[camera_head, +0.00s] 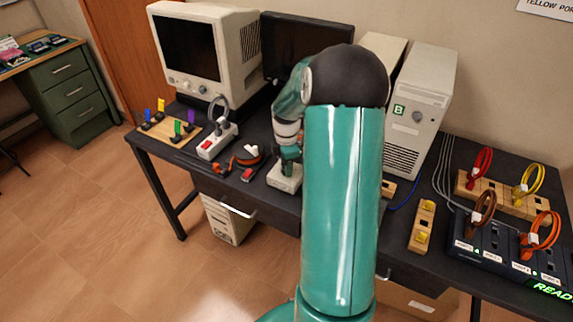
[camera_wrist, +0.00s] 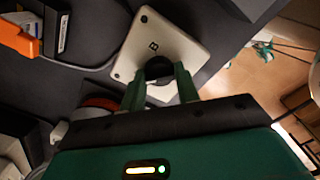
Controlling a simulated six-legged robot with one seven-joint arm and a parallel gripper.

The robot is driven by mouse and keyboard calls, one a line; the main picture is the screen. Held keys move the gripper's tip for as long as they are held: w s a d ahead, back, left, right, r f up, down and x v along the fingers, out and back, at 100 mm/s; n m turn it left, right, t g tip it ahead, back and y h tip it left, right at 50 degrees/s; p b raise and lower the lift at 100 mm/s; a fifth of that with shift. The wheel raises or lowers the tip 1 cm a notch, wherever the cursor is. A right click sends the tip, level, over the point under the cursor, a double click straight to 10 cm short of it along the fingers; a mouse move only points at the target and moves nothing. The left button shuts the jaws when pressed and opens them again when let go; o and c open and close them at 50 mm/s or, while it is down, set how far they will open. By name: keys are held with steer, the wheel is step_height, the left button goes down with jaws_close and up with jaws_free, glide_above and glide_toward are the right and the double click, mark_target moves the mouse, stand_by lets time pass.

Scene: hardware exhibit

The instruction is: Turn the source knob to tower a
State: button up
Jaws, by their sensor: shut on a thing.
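The source knob (camera_wrist: 158,67) is a dark round knob on a small pale box (camera_wrist: 172,36). In the wrist view it sits between the two green fingers of my gripper (camera_wrist: 160,80), which is shut on it. A letter B is printed on the box beyond the knob; any A mark and the knob's pointer are hidden or cannot be made out. In the head view the box (camera_head: 284,180) stands near the desk's front edge, with my gripper (camera_head: 290,157) over it. A pale computer tower marked B (camera_head: 418,105) stands right of my arm.
The dark desk (camera_head: 440,150) holds an old monitor (camera_head: 195,45), a white power strip (camera_head: 217,141), and an orange-and-black coiled item (camera_head: 248,156) left of the box. Cable loops and a port panel (camera_head: 510,255) are at the right. Another pale case (camera_head: 383,46) is partly hidden behind my arm.

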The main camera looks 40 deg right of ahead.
stand_by(0.4)
steer(key=o, duration=1)
steer(key=shift+c, duration=0.2)
steer(key=shift+r, duration=0.1)
step_height(320, 180, up, 14)
